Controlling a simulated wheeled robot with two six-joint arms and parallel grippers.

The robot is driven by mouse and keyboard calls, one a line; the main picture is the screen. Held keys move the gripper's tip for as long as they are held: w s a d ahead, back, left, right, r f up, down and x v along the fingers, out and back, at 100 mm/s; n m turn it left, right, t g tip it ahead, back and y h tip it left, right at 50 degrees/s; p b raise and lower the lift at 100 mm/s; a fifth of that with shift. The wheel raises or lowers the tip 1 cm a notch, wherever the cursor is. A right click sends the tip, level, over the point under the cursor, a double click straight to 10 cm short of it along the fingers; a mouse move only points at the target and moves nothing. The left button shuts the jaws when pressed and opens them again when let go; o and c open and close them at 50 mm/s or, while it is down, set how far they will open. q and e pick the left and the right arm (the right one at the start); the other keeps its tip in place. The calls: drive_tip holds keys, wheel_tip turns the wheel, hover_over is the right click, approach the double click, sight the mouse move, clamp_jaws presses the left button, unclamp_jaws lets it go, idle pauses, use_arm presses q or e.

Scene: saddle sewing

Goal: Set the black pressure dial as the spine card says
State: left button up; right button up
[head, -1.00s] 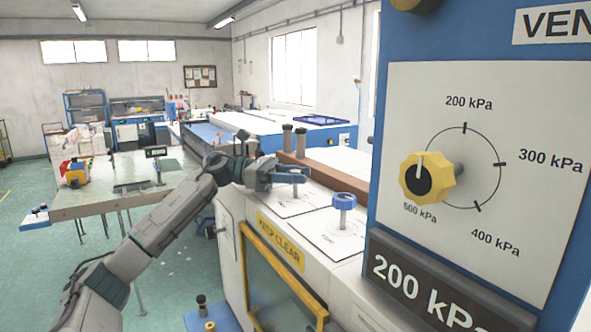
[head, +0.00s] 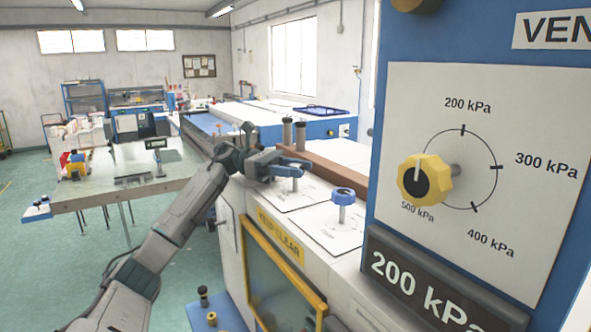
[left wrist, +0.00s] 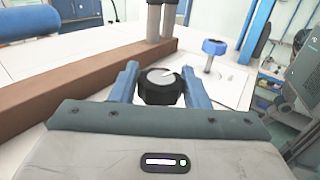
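A black round dial with a white pointer line (left wrist: 161,86) stands between the two blue fingers of my left gripper (left wrist: 160,78) in the left wrist view. The fingers flank it and it fills the gap, pointer toward the upper right. In the head view my left gripper (head: 287,165) hides this dial; a metal stem shows below it. A yellow knob with a black centre (head: 424,178) sits on the panel scale (head: 420,110) marked 200 to 500 kPa. A black plate below reads 200 kPa (head: 430,285). I cannot identify a spine card. My right gripper is out of view.
A blue knob on a stem (head: 343,196) stands beside the left gripper; it also shows in the left wrist view (left wrist: 214,47). A brown bar (head: 325,173) and dark-topped posts (head: 300,133) stand behind. A yellow-framed guard (head: 285,265) fronts the machine.

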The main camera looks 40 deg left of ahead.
sight(295, 166)
use_arm(q)
drive_tip(key=o, duration=0.3)
drive_tip(key=shift+r+b, duration=0.9)
drive_tip(key=shift+b, duration=0.05)
drive_tip(key=shift+s+d+r+b, duration=0.25)
drive_tip(key=shift+r+b, duration=0.35)
drive_tip(key=shift+b, duration=0.3)
drive_tip(key=s+d+r+b, duration=0.2)
drive_tip(key=s+d+b, duration=0.7)
drive_tip(key=s, duration=0.3)
drive_tip(key=shift+d, duration=0.4)
drive_tip(key=shift+w, duration=0.15)
